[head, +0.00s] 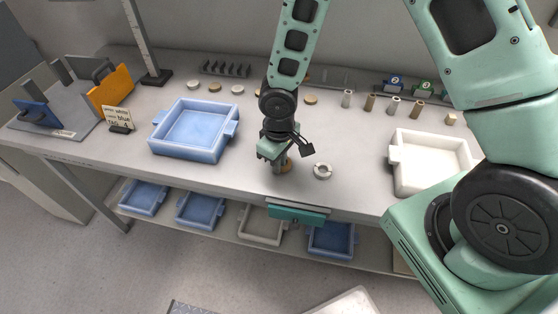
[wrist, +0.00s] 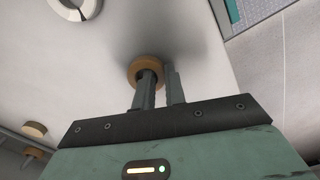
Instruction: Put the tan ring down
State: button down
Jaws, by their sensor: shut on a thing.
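The tan ring (wrist: 146,63) is at the fingertips of my gripper (wrist: 160,76) in the wrist view. One finger overlaps the ring's middle and the other stands at its right side; the jaws are shut on its wall. In the head view my gripper (head: 280,168) points down over the front middle of the table (head: 235,176), and part of the tan ring (head: 288,166) shows at its right. The ring is at or just above the tabletop; I cannot tell if it touches. The fingers hide part of it.
A slotted white ring (head: 323,171) lies just right of my gripper. A blue tray (head: 184,152) stands to the left and a white tray (head: 398,187) to the right. Several discs and small cylinders line the back. Clear tabletop lies between the blue tray and my gripper.

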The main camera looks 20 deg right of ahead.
jog(key=shift+f, duration=0.25)
jog(key=c, duration=1.5)
grip_release()
jog(key=shift+r, duration=0.1)
jog(key=shift+o, duration=0.2)
